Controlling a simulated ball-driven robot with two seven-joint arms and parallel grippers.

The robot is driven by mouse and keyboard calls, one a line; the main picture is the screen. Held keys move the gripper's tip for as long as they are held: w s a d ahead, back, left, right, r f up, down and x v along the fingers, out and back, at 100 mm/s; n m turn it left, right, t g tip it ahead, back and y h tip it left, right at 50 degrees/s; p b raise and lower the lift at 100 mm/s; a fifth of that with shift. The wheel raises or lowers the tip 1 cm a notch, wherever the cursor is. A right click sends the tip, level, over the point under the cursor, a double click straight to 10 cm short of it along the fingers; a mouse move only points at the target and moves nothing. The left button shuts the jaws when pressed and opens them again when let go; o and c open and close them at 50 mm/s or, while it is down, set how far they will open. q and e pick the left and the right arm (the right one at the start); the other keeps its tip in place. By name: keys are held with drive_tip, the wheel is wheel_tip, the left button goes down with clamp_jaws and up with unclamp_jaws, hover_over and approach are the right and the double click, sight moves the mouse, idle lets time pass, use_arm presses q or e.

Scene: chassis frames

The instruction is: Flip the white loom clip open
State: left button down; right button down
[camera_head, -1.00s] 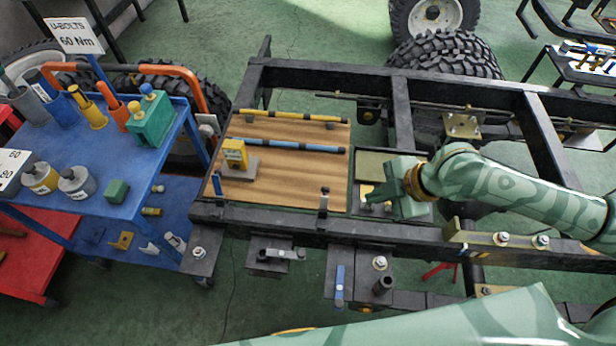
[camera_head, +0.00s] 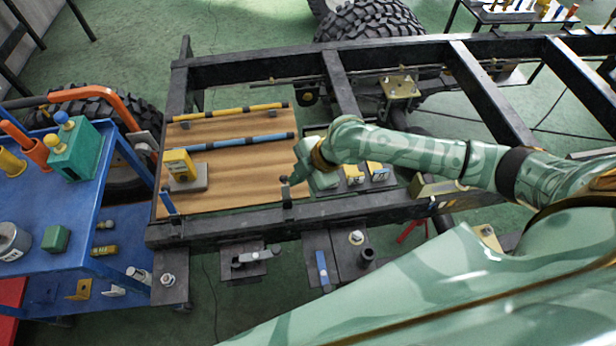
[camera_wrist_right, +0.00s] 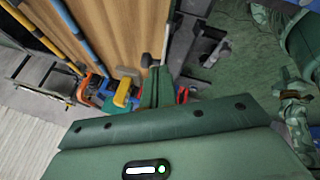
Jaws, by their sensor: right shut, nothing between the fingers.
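A small upright clip with a dark top and a pale stem (camera_head: 287,196) stands at the front right of the wooden board, by the black frame rail. A pale grey-white lever (camera_head: 254,257) lies on a dark plate in front of the rail; I cannot tell which of these two is the white loom clip. My right gripper (camera_head: 294,178) is shut and empty, close beside the upright clip's top; I cannot tell whether they touch. In the right wrist view its green fingers (camera_wrist_right: 158,88) show near a grey knob (camera_wrist_right: 146,60) and a pale strip. My left gripper is not in view.
The wooden board (camera_head: 230,165) bears a yellow block (camera_head: 179,164), a yellow rod (camera_head: 230,111) and a blue rod (camera_head: 239,142). A blue lever (camera_head: 322,268) lies at the front. A blue cart (camera_head: 40,205) stands left.

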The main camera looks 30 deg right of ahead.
drive_tip(key=shift+w+a+f, duration=0.15)
drive_tip(key=shift+w+f, duration=0.05)
drive_tip(key=shift+w, duration=0.35)
drive_tip(key=shift+w+r, duration=0.1)
drive_tip(key=shift+w, duration=0.3)
drive_tip(key=shift+w+d, duration=0.2)
drive_tip(key=shift+w, duration=0.25)
drive_tip(key=shift+s, duration=0.1)
idle(0.5)
